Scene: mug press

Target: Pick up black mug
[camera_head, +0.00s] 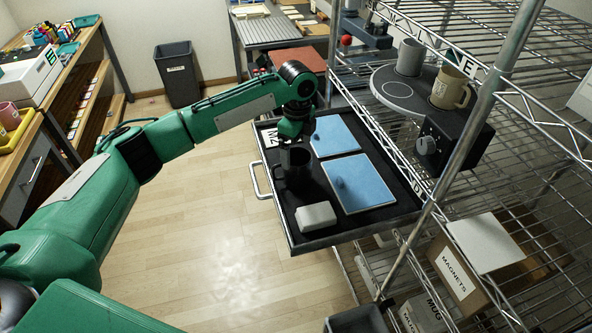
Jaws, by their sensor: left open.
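The black mug (297,172) stands upright on the left part of a dark pull-out tray (345,228). My left gripper (291,143) reaches in from the left and points down at the mug's top from just behind it. Its fingers are dark and small against the dark tray, and they look open. I cannot tell whether they touch the mug's rim. My right gripper is not in view.
A white block (316,217) lies in front of the mug on the tray. Two blue panels (358,182) lie to its right. The wire shelf's post (470,110) and a round plate (384,88) with a grey mug (410,57) and a tan mug (449,88) are at right.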

